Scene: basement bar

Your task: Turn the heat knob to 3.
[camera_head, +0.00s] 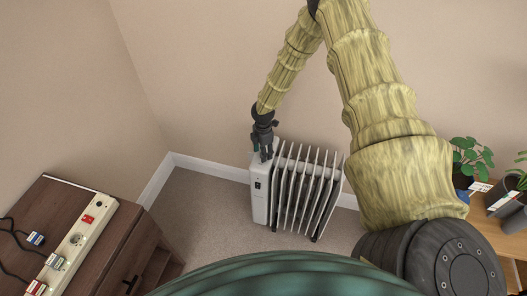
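A white oil-filled radiator heater (261,208) stands on the carpet against the back wall, with its row of fins running to the right. Its narrow control end faces me and bears a small dark panel (258,184). My gripper (263,155) points down at the top of this control end, from above and behind. Its dark fingers overlap the heater's top edge, and I cannot tell whether they touch it. The heat knob cannot be made out; it may be hidden by the fingers or too small to see. The finger gap is too small to read.
A brown wooden cabinet (135,232) stands at the lower left with a power strip (82,237), a red switch and several plugs on it. A wooden table (483,216) with potted plants (470,157) is at the right. Carpet (205,215) between cabinet and heater is clear.

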